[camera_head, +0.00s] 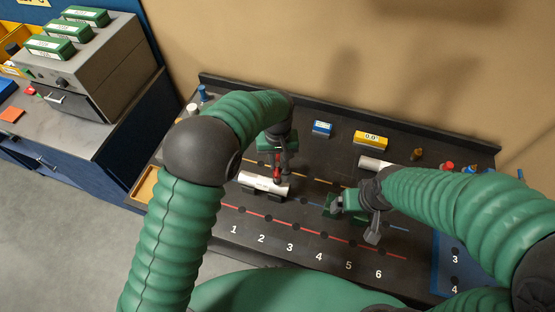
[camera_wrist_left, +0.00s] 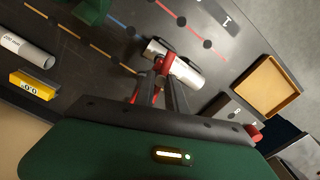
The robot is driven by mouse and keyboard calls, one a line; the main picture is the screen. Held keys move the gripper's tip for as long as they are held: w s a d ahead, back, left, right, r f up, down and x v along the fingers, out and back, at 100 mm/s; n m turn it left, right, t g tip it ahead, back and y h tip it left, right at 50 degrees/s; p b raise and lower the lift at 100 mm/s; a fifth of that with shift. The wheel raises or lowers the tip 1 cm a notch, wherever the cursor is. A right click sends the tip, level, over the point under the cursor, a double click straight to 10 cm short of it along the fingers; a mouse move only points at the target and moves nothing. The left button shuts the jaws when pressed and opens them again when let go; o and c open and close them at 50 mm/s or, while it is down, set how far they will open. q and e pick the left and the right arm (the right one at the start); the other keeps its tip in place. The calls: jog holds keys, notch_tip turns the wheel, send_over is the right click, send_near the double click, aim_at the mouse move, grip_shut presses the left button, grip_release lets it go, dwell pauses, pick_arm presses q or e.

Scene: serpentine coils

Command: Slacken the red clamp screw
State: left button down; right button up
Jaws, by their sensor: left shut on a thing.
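The red clamp screw (camera_wrist_left: 164,64) sits on a white cylinder (camera_wrist_left: 185,71), shown in the left wrist view between my left fingertips. In the head view the white cylinder (camera_head: 250,180) lies on dark supports on the black board, and the red screw (camera_head: 277,176) shows near its right part. My left gripper (camera_wrist_left: 162,80) comes over the cylinder from the back and is shut on the red screw; its fingers partly hide the screw. My right gripper (camera_head: 350,208) is over the board to the right, apart from the cylinder; its fingers are too unclear to judge.
A second white cylinder (camera_head: 372,163), a blue block (camera_head: 322,128) and a yellow block (camera_head: 371,138) are at the back of the board. Small coloured pieces (camera_head: 447,167) stand at the right. A wooden tray (camera_wrist_left: 267,87) is at the board's left end. The numbered front strip is mostly clear.

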aim_at(278, 163)
pick_arm(q)
jog(key=shift+s+f, duration=0.2)
jog(key=shift+s, duration=0.1)
jog(key=c, duration=0.9)
grip_release()
jog(key=shift+d+r, duration=0.1)
jog(key=shift+r, duration=0.1)
jog(key=o, duration=0.9)
jog(key=shift+w, duration=0.2)
pick_arm(e)
jog(key=shift+s, duration=0.1)
pick_arm(q)
jog(key=shift+r, duration=0.1)
jog(key=shift+r, duration=0.3)
notch_tip(278, 163, up, 16)
jog(key=b, duration=0.3)
pick_arm(e)
jog(key=x, duration=0.3)
jog(key=shift+s, duration=0.35)
pick_arm(q)
jog(key=shift+w, duration=0.1)
pick_arm(e)
jog(key=shift+c, duration=0.4)
